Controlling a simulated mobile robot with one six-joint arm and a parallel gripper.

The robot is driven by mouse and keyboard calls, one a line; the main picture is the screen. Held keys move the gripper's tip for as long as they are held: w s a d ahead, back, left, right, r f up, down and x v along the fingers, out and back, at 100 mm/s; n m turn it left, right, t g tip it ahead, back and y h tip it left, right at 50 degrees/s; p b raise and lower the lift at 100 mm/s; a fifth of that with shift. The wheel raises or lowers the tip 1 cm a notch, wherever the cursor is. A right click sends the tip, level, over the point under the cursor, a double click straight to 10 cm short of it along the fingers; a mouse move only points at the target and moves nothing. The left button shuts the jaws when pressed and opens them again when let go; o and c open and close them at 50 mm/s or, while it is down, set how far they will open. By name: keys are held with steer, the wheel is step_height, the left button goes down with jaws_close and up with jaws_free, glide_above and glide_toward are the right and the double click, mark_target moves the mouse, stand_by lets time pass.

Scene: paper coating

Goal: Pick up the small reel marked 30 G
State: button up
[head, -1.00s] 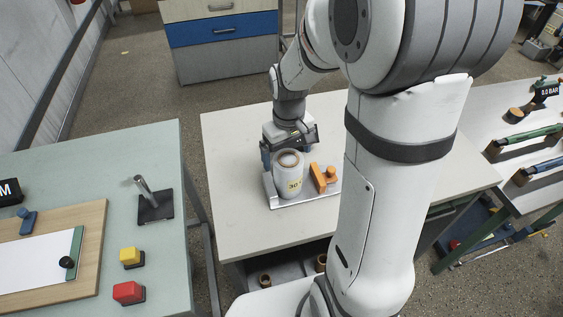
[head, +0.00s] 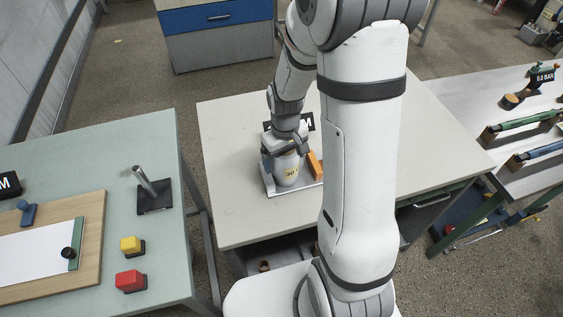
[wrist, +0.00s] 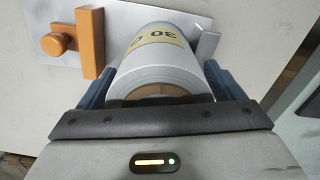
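The small reel (head: 288,172) is a white roll with a yellow label reading "30" and part of a G. It stands upright on a grey metal tray (head: 311,191) on the middle table. My gripper (head: 287,146) is over the reel's top from above. In the wrist view the reel (wrist: 160,68) lies between the two blue fingers of my gripper (wrist: 160,88), one on each side. The fingers are spread about as wide as the reel; I cannot tell whether both touch it. The reel's brown core is partly hidden by the gripper body.
An orange block with a knob (wrist: 88,42) stands on the tray close to the reel. A dark display (head: 307,122) is behind my gripper. The rest of the middle table (head: 232,130) is mostly clear. A green table (head: 105,160) stands at the left.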

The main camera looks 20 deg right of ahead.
steer(key=c, duration=1.1)
